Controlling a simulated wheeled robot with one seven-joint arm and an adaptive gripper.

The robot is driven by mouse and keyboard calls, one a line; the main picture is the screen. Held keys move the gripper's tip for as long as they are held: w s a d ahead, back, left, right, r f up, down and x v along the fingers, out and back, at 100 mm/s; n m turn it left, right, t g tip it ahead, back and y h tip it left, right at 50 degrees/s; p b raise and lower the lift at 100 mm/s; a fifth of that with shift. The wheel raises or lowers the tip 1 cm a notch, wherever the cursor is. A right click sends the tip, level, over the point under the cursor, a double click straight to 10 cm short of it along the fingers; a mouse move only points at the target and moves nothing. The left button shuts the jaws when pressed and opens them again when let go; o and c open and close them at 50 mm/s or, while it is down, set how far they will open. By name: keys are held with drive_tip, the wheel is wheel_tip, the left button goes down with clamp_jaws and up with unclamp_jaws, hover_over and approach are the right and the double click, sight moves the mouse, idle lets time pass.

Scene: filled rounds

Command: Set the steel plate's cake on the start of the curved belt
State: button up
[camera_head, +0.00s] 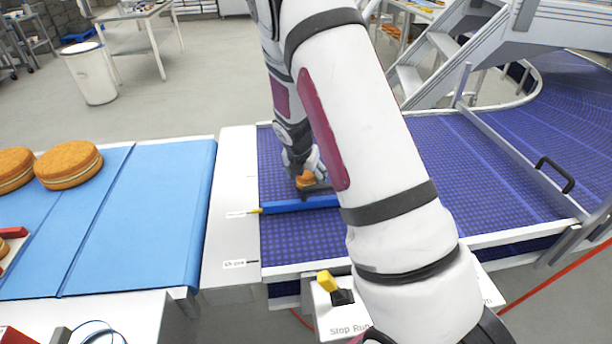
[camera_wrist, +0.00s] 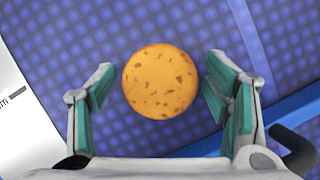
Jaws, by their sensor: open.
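A small round golden-brown cake with darker specks (camera_wrist: 160,82) lies on the purple-blue curved belt (camera_head: 283,241), near the belt's start. In the head view the cake (camera_head: 304,180) is partly hidden by my gripper. My gripper (camera_wrist: 160,90) is open, with one green-padded finger on each side of the cake. There are gaps between both fingers and the cake. I cannot make out a steel plate.
A blue bar (camera_head: 290,206) crosses the belt in front of the cake. A light blue belt (camera_head: 150,220) with large filled rounds (camera_head: 68,165) lies to the left. A railing with a black handle (camera_head: 555,174) stands right.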

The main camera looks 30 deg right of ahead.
drive_tip(key=s+a+r+m, duration=0.3)
drive_tip(key=r, duration=0.6)
drive_tip(key=s+a+r+m, duration=0.2)
drive_tip(key=s+a+r, duration=0.15)
drive_tip(key=r, duration=0.55)
drive_tip(key=s+a+r+m+y, duration=0.1)
drive_tip(key=s+a+r+m, duration=0.2)
drive_tip(key=s+m, duration=0.4)
drive_tip(key=s+a+r+m+t+y, duration=0.1)
drive_tip(key=s+a+r+m, duration=0.3)
drive_tip(key=s+m, duration=0.3)
drive_tip(key=s+a+r+m+t+y, duration=0.1)
drive_tip(key=s+a+r+m, duration=0.2)
drive_tip(key=s+m, duration=0.4)
drive_tip(key=s+r, duration=0.1)
drive_tip(key=s, duration=0.2)
drive_tip(key=shift+s+a+r, duration=0.15)
drive_tip(key=shift+a+r, duration=0.05)
drive_tip(key=shift+r, duration=0.15)
drive_tip(key=shift+d, duration=0.1)
